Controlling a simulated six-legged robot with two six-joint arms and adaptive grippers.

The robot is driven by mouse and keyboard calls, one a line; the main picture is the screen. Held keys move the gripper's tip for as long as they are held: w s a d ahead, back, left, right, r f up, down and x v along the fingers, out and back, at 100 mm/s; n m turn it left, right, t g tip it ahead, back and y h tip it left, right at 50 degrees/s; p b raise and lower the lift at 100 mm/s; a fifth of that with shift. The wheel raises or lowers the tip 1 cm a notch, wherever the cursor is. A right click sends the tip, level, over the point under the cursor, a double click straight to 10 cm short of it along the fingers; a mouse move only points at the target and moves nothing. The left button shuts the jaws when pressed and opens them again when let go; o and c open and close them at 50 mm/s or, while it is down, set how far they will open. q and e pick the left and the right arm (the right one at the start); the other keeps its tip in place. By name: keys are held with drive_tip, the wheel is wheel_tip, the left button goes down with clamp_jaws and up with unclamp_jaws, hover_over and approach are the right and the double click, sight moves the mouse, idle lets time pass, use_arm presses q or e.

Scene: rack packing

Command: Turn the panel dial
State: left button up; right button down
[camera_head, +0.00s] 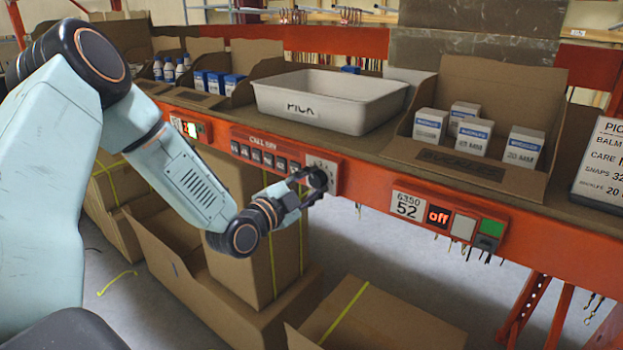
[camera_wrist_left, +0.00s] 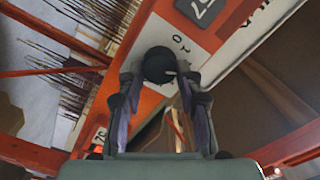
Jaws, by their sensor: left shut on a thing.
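The panel dial (camera_head: 318,178) is a round black knob on a pale plate (camera_head: 325,163) on the orange shelf beam. My left gripper (camera_head: 308,188) reaches it from the front left and is shut on it. In the left wrist view the dial (camera_wrist_left: 160,65) is a dark round knob with a light mark on its right side. The fingers of the left gripper (camera_wrist_left: 160,88) stand on either side of it. The gripper partly hides the dial in the head view. My right gripper is not in view.
A grey PICK tray (camera_head: 330,108) and a carton (camera_head: 458,162) of small boxes stand on the shelf above. Cardboard boxes (camera_head: 380,322) stand below.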

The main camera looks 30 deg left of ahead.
use_arm(q)
drive_tip(key=m, duration=0.6)
drive_tip(key=shift+f+m, duration=0.25)
drive_tip(key=shift+m, duration=0.05)
drive_tip(key=shift+m, duration=0.3)
drive_tip(key=o, duration=1.1)
drive_tip(key=shift+a, duration=0.1)
drive_tip(key=shift+o, duration=0.2)
drive_tip(key=shift+r, duration=0.1)
drive_tip(key=shift+s, duration=0.15)
